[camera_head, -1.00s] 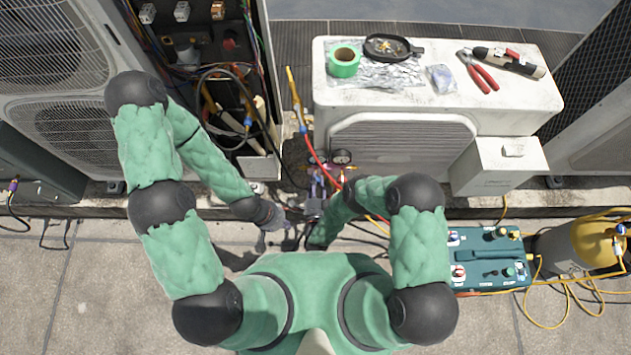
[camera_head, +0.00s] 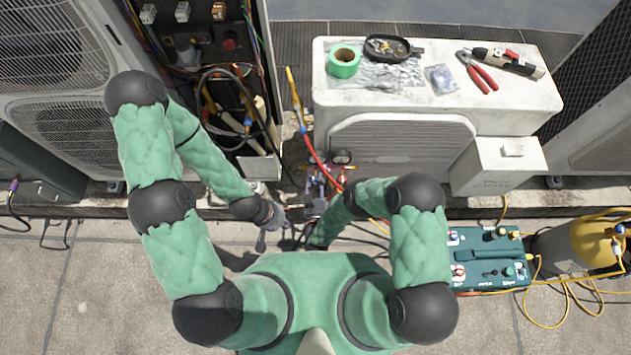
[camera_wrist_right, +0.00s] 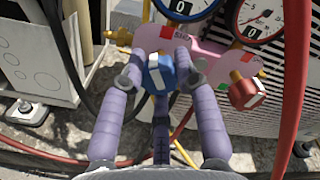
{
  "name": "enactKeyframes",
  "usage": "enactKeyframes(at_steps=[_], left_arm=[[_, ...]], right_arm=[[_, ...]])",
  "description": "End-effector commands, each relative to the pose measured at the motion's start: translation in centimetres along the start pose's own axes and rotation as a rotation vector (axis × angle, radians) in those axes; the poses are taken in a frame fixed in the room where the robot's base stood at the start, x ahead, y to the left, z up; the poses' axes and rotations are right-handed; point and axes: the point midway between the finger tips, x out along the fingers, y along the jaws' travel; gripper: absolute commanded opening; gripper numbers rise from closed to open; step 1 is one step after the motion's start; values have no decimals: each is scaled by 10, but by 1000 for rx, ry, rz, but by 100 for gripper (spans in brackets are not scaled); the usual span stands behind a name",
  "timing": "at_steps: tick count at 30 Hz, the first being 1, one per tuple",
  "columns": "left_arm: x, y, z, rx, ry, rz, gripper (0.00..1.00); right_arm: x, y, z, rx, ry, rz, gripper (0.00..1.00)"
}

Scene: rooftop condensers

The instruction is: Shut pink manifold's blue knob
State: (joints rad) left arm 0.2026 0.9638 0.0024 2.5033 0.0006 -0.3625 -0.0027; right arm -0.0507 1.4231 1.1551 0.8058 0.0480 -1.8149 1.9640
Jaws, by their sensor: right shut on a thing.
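In the right wrist view the pink manifold (camera_wrist_right: 208,52) stands by the condenser's grille, with a blue knob (camera_wrist_right: 158,72) at its left and a red knob (camera_wrist_right: 247,94) at its right. My right gripper (camera_wrist_right: 159,70) is shut on the blue knob, with its lilac fingers at the knob's sides. In the head view the manifold (camera_head: 320,180) is small and partly hidden, and my right gripper (camera_head: 315,205) is at it. My left gripper (camera_head: 274,228) is just left of it and lower. Its fingers are too small to read.
Gauges (camera_wrist_right: 187,8) sit above the manifold. A red hose (camera_wrist_right: 293,85) hangs at its right, and dark and yellow hoses run below. A white condenser (camera_head: 430,105) with tape and tools on top stands behind. An open wiring cabinet (camera_head: 215,80) is at left, a teal pump (camera_head: 488,258) at right.

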Motion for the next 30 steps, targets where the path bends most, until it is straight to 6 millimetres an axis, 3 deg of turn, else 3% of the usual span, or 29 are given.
enactKeyframes(at_steps=[15,30], left_arm=[[-2,1,0,0,0,0,0],[-2,1,0,0,0,0,0]], right_arm=[[4,-2,-4,420,10,-13,0],[3,0,-4,567,13,-9,0]])
